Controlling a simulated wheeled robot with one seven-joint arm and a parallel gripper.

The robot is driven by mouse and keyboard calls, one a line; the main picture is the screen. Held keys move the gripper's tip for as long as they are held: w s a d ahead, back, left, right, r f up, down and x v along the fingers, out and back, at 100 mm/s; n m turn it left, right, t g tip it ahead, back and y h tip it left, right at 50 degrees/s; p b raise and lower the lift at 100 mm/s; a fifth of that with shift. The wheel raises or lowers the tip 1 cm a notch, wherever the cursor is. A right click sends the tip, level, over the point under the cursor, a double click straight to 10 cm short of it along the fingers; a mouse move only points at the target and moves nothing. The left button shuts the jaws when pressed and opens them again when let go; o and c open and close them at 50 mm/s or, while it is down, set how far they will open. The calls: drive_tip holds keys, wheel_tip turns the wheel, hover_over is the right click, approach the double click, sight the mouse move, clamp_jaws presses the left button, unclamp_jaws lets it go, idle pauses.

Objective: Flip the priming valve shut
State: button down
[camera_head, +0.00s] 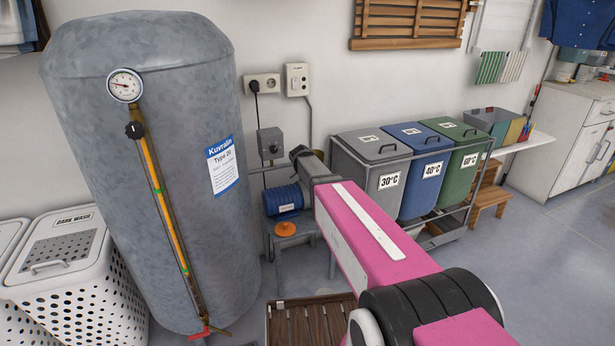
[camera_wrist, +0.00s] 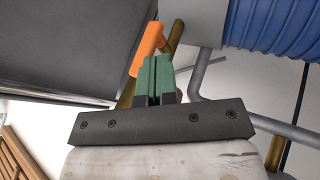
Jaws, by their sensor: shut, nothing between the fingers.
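An orange lever (camera_wrist: 146,50) on a brass pipe (camera_wrist: 174,40) shows in the wrist view; it looks like the priming valve's handle. It slants from upper right to lower left. My gripper (camera_wrist: 157,62), with green fingers, is shut and empty. Its tips lie right beside the lever's right side in the picture; I cannot tell if they touch it. In the head view my arm hides the valve, and I cannot make out the fingers there. The blue ribbed pump motor (camera_head: 283,200) stands on a small grey stand, and shows at the upper right of the wrist view (camera_wrist: 270,25).
A large grey tank (camera_head: 120,200) with a gauge and a red-handled valve (camera_head: 205,329) stands left of the pump. An orange disc-like piece (camera_head: 286,228) lies on the stand. Grey, blue and green bins (camera_head: 425,170) stand in a rack at right. A grey pipe (camera_wrist: 203,85) runs close beside my fingers.

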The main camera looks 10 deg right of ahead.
drive_tip(key=shift+d, duration=0.15)
drive_tip(key=shift+w+d+r+g+y, duration=0.1)
drive_tip(key=shift+d+r+g+y, duration=0.15)
drive_tip(key=shift+y, duration=0.45)
idle(0.4)
drive_tip(key=shift+r, duration=0.75)
